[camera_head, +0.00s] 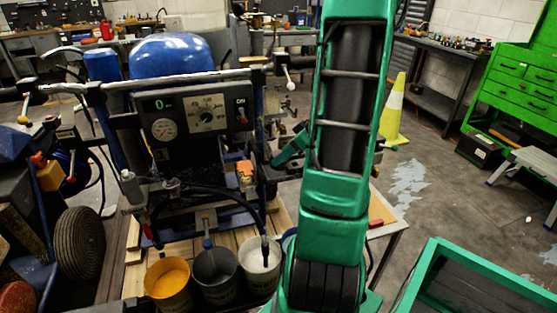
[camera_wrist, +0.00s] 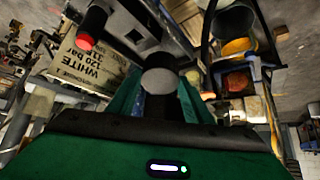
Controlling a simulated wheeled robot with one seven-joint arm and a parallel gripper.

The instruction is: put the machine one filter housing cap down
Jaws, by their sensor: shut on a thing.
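My gripper (camera_wrist: 160,98) shows in the wrist view, its two green fingers on either side of a round grey cap (camera_wrist: 160,78). The gripper is shut on this cap, which looks like the filter housing cap; its flat grey face is seen. In the head view my green arm hides most of the gripper and the cap cannot be made out. The line striper (camera_head: 185,112) with its gauge panel stands left of my arm. In the wrist view a tan board (camera_wrist: 92,70) printed with "WHITE" and "MACHINE 1" lies beyond the gripper to the left.
A red-ended dark cylinder (camera_wrist: 88,35) is near the board. Yellow (camera_head: 168,283), grey (camera_head: 214,282) and white (camera_head: 260,272) paint buckets stand before the striper. A green open bin (camera_head: 440,255) is at the lower right. A yellow cone (camera_head: 393,115) stands behind on open floor.

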